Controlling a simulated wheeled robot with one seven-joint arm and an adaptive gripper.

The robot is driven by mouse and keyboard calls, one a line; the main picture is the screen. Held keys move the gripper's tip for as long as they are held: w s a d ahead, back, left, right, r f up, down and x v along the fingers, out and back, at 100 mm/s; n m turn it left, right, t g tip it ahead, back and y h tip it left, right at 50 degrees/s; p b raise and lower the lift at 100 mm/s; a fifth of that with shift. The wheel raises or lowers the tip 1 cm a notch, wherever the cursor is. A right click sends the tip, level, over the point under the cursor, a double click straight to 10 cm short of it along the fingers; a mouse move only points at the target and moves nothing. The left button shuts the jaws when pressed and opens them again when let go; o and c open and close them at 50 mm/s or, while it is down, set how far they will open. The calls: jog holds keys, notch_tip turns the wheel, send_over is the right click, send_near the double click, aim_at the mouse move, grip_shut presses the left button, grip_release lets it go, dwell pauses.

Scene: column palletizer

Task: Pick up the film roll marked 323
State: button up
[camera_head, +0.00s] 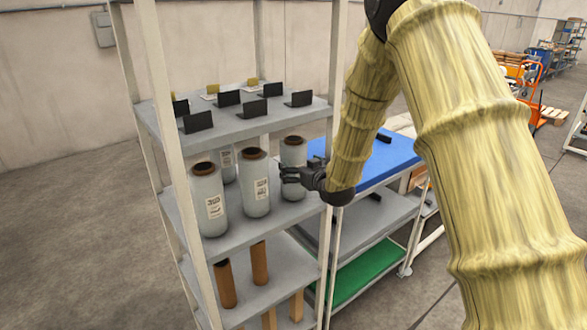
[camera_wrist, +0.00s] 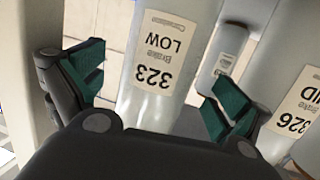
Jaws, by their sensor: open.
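The film roll marked 323 (camera_wrist: 152,95) is a pale grey cylinder with a cream label reading "Brake LOW", upside down in the wrist view. My gripper (camera_wrist: 158,88) is open, with one green-padded finger on each side of this roll; gaps show between pads and roll. In the head view my gripper (camera_head: 290,174) is at the right end of the shelf's middle level, in front of the rightmost roll (camera_head: 293,152), which appears to be the same one. Its label is hidden there.
A roll marked 326 (camera_wrist: 298,105) stands close by the right finger; another labelled roll (camera_wrist: 222,68) is behind. Other rolls (camera_head: 256,185) (camera_head: 209,200) share the middle shelf (camera_head: 233,233). A shelf post (camera_head: 327,240) is right of them. The upper shelf (camera_head: 225,127) holds several black cards.

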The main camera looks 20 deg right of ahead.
jog(key=shift+p+x, duration=0.8)
jog(key=shift+x, duration=1.35)
jog(key=c, duration=1.9)
jog(key=shift+r, duration=0.1)
jog(key=shift+w+r, duration=0.1)
jog(key=shift+r, duration=0.05)
